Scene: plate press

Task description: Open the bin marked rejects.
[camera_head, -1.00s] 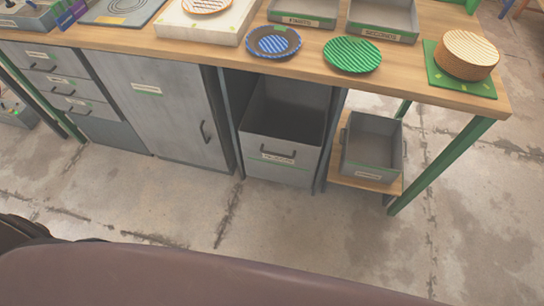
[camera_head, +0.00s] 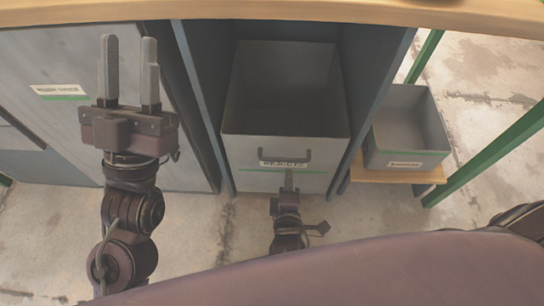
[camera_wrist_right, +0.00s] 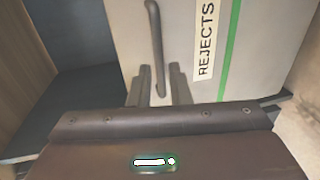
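The rejects bin (camera_head: 240,150) is a grey pull-out bin with a green stripe, a REJECTS label and a dark handle (camera_head: 281,156). It is drawn out of its bay, with its empty-looking inside visible from above. My right gripper (camera_head: 288,178) is at the bin's front. In the right wrist view its two fingers (camera_wrist_right: 161,76) stand apart, one on each side of the handle (camera_wrist_right: 154,35), with small gaps. My left gripper (camera_head: 129,68) is open and empty, raised in front of the grey cabinet door to the left.
The wooden worktop (camera_head: 250,10) runs above the bin. A grey cabinet door (camera_head: 60,130) is left of the bay. A grey labelled tray (camera_head: 405,155) sits on a low wooden shelf (camera_head: 400,175) to the right. Concrete floor is clear in front.

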